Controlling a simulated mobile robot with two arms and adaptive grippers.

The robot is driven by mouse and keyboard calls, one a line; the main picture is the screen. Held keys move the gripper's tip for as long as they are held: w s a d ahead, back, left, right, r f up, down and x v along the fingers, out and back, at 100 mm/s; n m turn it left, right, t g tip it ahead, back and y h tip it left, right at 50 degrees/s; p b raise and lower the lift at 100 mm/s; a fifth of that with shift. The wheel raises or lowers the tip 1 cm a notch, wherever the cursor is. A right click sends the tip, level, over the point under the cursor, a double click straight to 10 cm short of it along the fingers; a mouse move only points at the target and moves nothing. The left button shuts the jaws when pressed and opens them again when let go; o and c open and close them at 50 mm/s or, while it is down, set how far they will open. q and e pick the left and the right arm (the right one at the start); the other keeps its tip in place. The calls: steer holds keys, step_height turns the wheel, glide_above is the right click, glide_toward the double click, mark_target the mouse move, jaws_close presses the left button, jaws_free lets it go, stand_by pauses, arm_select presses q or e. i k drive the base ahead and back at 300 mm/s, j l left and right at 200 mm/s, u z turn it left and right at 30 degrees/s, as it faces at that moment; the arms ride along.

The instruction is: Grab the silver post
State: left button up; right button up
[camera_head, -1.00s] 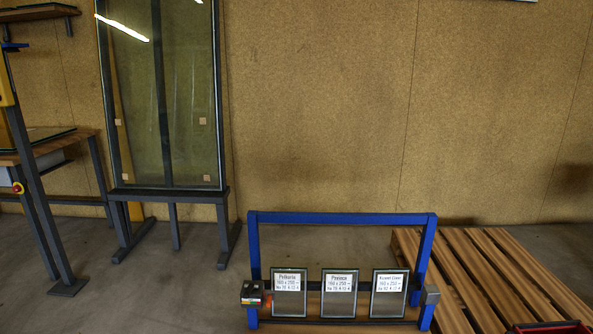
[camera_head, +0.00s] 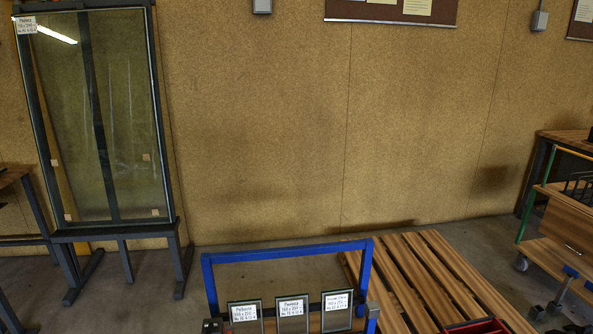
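Neither of my grippers shows in the head view. No post that is clearly silver can be made out. A tall glass pane in a dark grey frame (camera_head: 165,150) stands against the wall at the left, on a dark grey stand (camera_head: 174,262) with splayed feet. A blue frame (camera_head: 285,253) stands on the floor at the bottom centre. It carries three small glass panes (camera_head: 291,314) with white labels. A small grey block (camera_head: 373,310) is on its right upright. Its lower part is cut off by the picture edge.
A wooden slatted pallet (camera_head: 435,275) lies right of the blue frame, with a red crate (camera_head: 480,326) at its front edge. A wooden cart (camera_head: 562,262) on castors stands at the far right. Bare floor (camera_head: 130,305) lies between the grey stand and the blue frame.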

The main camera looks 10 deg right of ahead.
mark_target(569, 277)
steer(key=l+z, duration=0.1)
steer(key=z, duration=0.4)
steer(key=i+l+z, duration=0.45)
steer(key=l, duration=0.3)
steer(key=i+l+z, duration=0.5)
steer(key=k+l, duration=0.05)
steer(key=l, duration=0.1)
